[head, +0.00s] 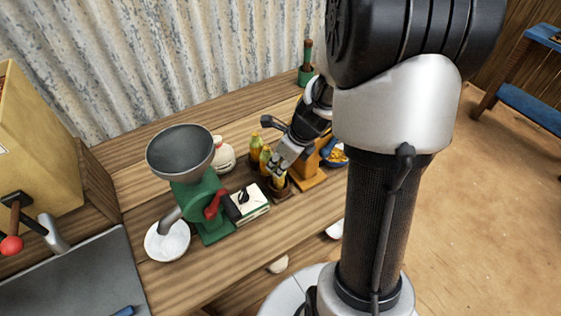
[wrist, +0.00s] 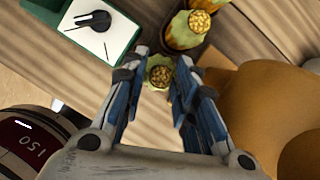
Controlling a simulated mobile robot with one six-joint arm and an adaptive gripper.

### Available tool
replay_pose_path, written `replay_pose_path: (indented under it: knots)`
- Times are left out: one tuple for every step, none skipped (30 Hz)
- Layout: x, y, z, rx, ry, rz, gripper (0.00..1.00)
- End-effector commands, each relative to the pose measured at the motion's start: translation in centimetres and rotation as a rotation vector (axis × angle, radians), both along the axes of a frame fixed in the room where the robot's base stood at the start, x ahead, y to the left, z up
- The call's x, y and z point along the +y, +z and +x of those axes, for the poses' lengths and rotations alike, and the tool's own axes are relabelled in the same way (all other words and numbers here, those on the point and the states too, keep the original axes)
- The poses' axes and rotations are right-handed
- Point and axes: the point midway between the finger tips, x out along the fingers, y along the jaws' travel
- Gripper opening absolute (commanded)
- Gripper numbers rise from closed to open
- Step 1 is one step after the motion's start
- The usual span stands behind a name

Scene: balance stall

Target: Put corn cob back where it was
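A yellow corn cob with a pale green husk (wrist: 160,76) stands end-on between the fingers of my gripper (wrist: 161,72) in the wrist view. The fingers are drawn in against its sides. In the head view my gripper (head: 280,168) points down at this cob (head: 280,182), at the near end of a dark brown holder (head: 276,193). Its lower end is hidden, so I cannot tell how deep it sits. Two more cobs stand upright behind it (head: 255,143), (head: 265,158); they show in the wrist view too (wrist: 184,31), (wrist: 199,20).
A green grinder with a grey hopper (head: 180,152) and a white bowl (head: 167,241) stand left. A white-topped green box (head: 250,203) is close to the holder's left. An orange-brown object (head: 309,175) stands close on its right. A white jar (head: 223,154) is behind.

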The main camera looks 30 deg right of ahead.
Motion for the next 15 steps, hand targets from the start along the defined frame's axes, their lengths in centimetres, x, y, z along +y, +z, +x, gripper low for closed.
replay_pose_path:
  knots:
    - [0.0, 0.01, 0.01, 0.0, 0.0, 0.0, 0.33]
    - [0.0, 0.01, 0.01, 0.0, 0.0, 0.0, 0.35]
    - [0.0, 0.02, 0.0, 0.0, 0.0, 0.0, 0.37]
    - [0.0, 0.02, 0.0, 0.0, 0.0, 0.0, 0.37]
    - [0.0, 0.02, 0.0, 0.0, 0.0, 0.0, 0.37]
    - [0.0, 0.02, 0.0, 0.0, 0.0, 0.0, 0.37]
    - [0.0, 0.02, 0.0, 0.0, 0.0, 0.0, 0.37]
    - [0.0, 0.02, 0.0, 0.0, 0.0, 0.0, 0.37]
    - [0.0, 0.02, 0.0, 0.0, 0.0, 0.0, 0.37]
    - [0.0, 0.02, 0.0, 0.0, 0.0, 0.0, 0.37]
    - [0.0, 0.04, 0.01, 0.0, 0.0, 0.0, 0.37]
    - [0.0, 0.12, 0.01, 0.0, 0.0, 0.0, 0.37]
    - [0.0, 0.26, 0.01, -0.001, 0.0, 0.0, 0.37]
    - [0.0, 0.47, 0.01, -0.001, 0.0, 0.0, 0.37]
    - [-0.05, 0.86, -0.06, -0.001, -0.001, 0.0, 0.37]
